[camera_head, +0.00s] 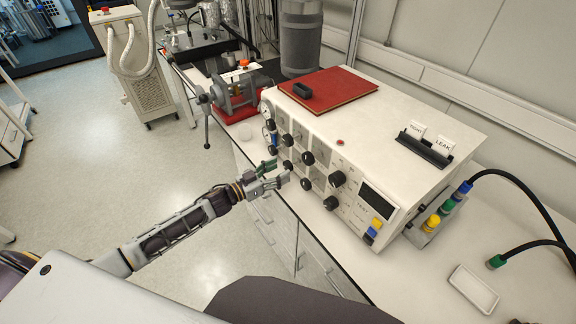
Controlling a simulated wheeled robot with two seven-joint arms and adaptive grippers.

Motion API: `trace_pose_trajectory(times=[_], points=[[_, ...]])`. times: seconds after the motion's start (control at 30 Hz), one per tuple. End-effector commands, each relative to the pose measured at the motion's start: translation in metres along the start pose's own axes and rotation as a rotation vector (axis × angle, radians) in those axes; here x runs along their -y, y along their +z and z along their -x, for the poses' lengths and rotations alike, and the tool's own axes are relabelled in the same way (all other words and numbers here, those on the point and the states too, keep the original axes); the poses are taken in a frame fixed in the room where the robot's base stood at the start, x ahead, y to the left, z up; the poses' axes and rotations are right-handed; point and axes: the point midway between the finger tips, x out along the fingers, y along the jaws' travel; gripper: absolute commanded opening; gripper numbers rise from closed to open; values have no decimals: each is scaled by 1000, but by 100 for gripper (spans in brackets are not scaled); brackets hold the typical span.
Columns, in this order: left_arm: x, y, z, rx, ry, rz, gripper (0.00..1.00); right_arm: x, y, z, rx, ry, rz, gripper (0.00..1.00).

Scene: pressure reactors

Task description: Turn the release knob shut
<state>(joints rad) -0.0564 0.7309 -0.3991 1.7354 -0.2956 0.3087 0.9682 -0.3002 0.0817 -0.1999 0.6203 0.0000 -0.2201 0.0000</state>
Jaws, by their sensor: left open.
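A white instrument box (400,120) stands on the bench. Several black round knobs sit on its front panel, among them an upper right knob (337,178), a lower right knob (331,203) and a lower middle knob (307,184). The labels are too small to read, so I cannot tell which is the release knob. My left gripper (279,171) is open and empty in front of the panel's left part. Its fingertips point at the panel near a left knob (288,165); I cannot tell whether they touch it. My right gripper is out of view.
A red book (328,90) and a black holder (425,150) with TIGHT and LEAK cards lie on top of the box. A metal vessel with clamp (235,95) stands left of it. Coloured connectors, black hoses and a white tray (473,288) are at right.

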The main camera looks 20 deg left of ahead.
Motion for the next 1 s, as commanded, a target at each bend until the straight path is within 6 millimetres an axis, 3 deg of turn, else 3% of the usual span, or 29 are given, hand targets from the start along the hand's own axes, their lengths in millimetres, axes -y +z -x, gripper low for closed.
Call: trace_pose_trajectory(times=[0.5, 1.0], points=[[0, -1, -38, -2, 0, -1, 60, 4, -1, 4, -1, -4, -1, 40], [0, -1, -46, 0, 1, 0, 60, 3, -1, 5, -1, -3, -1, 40]])
